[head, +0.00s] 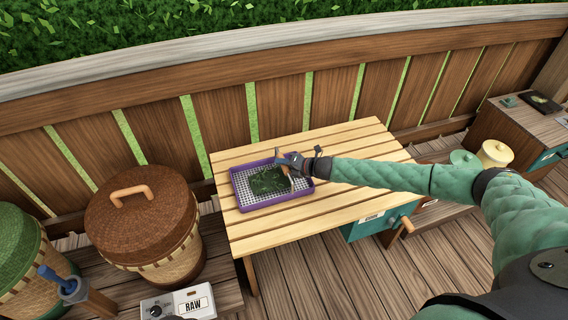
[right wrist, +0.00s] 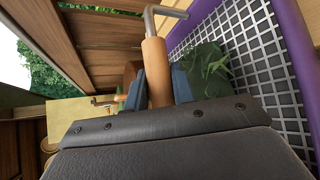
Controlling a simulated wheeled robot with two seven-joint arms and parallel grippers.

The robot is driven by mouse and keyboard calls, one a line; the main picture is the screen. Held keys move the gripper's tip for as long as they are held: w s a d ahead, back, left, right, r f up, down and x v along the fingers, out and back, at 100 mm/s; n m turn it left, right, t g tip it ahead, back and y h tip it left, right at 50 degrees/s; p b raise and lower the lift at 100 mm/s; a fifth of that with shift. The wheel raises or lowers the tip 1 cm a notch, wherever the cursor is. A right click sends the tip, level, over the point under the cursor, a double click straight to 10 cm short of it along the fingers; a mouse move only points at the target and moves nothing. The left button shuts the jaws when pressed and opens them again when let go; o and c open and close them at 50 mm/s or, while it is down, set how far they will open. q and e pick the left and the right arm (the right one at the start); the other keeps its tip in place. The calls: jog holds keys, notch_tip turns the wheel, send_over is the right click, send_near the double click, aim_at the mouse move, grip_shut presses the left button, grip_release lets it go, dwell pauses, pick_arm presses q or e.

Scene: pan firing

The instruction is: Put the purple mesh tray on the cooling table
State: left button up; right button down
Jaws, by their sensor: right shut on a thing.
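The purple mesh tray (head: 262,204) is over the slatted wooden table (head: 335,152), towards its left side, and looks level. I cannot tell for certain whether it rests on the slats. Dark green leaves (head: 270,180) lie on its mesh. My right gripper (head: 290,166) is at the tray's right far part. In the right wrist view the gripper is shut on a wooden handle (right wrist: 157,72) with a bent metal rod (right wrist: 166,12). The tray's purple rim (right wrist: 292,40) and mesh show beside it. Where the rod joins is hidden. My left gripper is out of view.
A lidded woven basket (head: 145,225) stands left of the table, with a green-topped one (head: 22,250) beyond. A RAW-labelled box (head: 180,304) is in front. A teal drawer (head: 380,220) hangs under the table. Jars (head: 495,153) stand at the right. A fence runs behind.

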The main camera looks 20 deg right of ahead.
jog(key=c, duration=1.2)
grip_release()
jog(key=shift+o, duration=0.2)
jog(key=shift+s+d, duration=0.15)
jog(key=shift+s+d, duration=0.2)
pick_arm(q)
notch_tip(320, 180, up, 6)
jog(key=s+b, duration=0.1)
jog(key=b, duration=0.1)
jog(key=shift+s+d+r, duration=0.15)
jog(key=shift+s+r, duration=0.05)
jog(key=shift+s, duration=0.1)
pick_arm(e)
jog(key=v, duration=1.1)
jog(key=shift+r, duration=0.15)
